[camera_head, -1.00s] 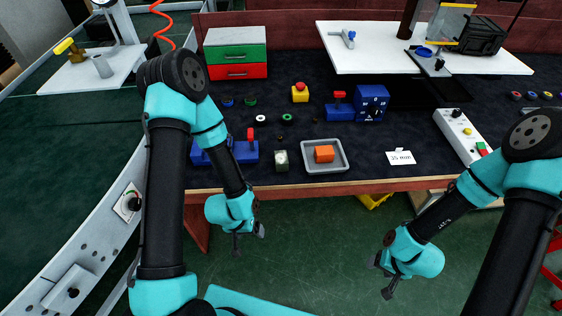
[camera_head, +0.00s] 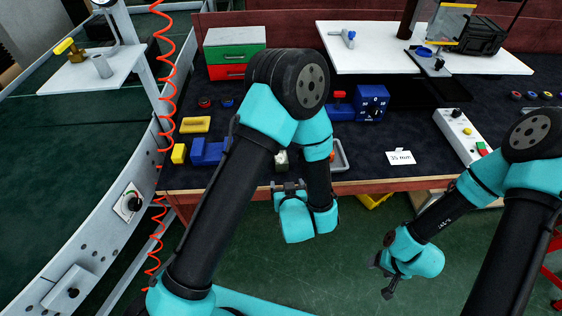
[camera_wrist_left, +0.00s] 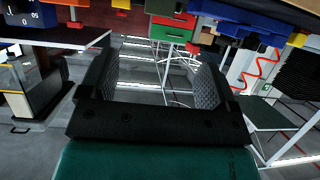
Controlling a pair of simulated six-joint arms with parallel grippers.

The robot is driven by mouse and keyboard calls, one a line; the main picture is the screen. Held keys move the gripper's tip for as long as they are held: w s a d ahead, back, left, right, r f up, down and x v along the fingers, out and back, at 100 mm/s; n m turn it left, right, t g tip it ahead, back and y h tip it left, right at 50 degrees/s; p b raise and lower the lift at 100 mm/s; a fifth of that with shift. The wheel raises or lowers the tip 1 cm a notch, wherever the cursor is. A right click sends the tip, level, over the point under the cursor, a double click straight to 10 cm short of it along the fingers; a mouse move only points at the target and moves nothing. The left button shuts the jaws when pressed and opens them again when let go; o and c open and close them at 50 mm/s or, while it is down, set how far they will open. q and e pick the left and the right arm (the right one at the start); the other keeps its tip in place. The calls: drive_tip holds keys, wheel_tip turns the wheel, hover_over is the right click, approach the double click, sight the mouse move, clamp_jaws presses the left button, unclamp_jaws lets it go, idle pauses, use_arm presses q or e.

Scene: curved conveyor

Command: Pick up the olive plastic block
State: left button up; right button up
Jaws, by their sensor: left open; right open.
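No block in the head view is clearly olive. My left gripper (camera_head: 287,186) is just in front of the table edge, below that object in the picture. In the left wrist view its two fingers (camera_wrist_left: 150,85) stand wide apart with nothing between them. My right gripper (camera_head: 380,279) is open and empty, over the green floor in front of the table.
Two yellow blocks (camera_head: 195,124) (camera_head: 178,153) and a blue fixture (camera_head: 207,151) are at the table's left. A grey tray (camera_head: 342,157) is partly hidden by my left arm. A white control box (camera_head: 459,134) stands right. A red coiled hose (camera_head: 166,90) hangs at left.

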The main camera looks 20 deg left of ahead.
sight(282, 165)
use_arm(q)
drive_tip(key=x, duration=1.2)
drive_tip(key=shift+w+f, duration=0.1)
drive_tip(key=shift+f, duration=0.05)
drive_tip(key=shift+a, duration=0.1)
drive_tip(key=shift+x, duration=2.6)
drive_tip(key=shift+c, duration=0.2)
drive_tip(key=c, duration=1)
